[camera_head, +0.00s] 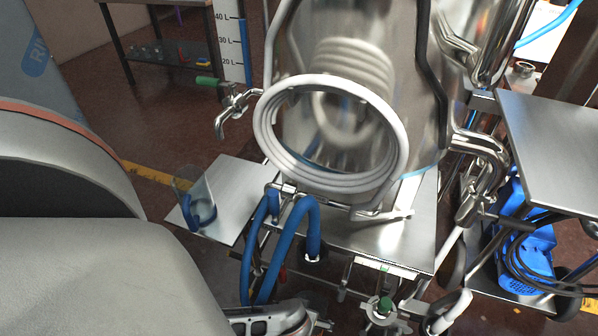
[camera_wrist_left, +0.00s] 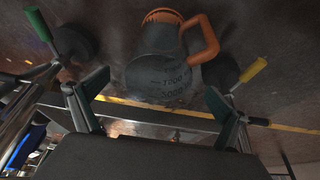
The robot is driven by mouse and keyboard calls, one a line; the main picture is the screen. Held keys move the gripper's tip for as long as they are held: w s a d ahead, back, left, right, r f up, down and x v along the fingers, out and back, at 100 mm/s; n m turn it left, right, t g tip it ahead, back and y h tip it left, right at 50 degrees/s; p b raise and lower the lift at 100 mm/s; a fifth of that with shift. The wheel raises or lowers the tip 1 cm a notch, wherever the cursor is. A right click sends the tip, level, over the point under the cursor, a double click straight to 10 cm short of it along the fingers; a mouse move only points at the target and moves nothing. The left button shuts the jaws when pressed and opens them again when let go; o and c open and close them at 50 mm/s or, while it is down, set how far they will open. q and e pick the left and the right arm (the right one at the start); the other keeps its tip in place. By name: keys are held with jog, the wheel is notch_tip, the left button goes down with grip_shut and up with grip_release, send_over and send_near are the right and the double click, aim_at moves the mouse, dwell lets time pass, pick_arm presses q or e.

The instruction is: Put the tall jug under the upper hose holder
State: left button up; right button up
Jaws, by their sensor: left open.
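In the left wrist view, a grey see-through jug (camera_wrist_left: 165,75) with an orange rim and orange handle and printed volume marks is ahead of my left gripper (camera_wrist_left: 158,92). The two fingers are open and spread, with nothing held between them. The jug shows beyond and above the gap. In the head view, a small clear jug (camera_head: 196,192) with a blue handle stands on a steel plate at the left. I cannot tell which jug is the tall one. Two blue hoses (camera_head: 306,232) bend over a metal fitting (camera_head: 285,189) in front of the tank. My right gripper is out of view.
A steel tank (camera_head: 405,40) with a coiled white hose (camera_head: 395,165) on its front fills the middle of the head view. Pipes and valves crowd its right side.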

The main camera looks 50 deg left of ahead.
pick_arm(q)
jog(key=v, duration=0.1)
jog(key=p+v, duration=0.1)
jog(key=shift+w+r, duration=0.15)
jog(key=shift+r, duration=0.35)
jog(key=shift+s+d+r, duration=0.15)
jog(key=shift+s+r, duration=0.1)
jog(key=shift+s, duration=0.25)
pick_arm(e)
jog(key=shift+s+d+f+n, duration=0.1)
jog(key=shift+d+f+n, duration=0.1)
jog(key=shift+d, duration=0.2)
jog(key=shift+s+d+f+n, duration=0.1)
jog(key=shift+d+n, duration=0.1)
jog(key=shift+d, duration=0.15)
pick_arm(q)
jog(key=shift+f, duration=0.1)
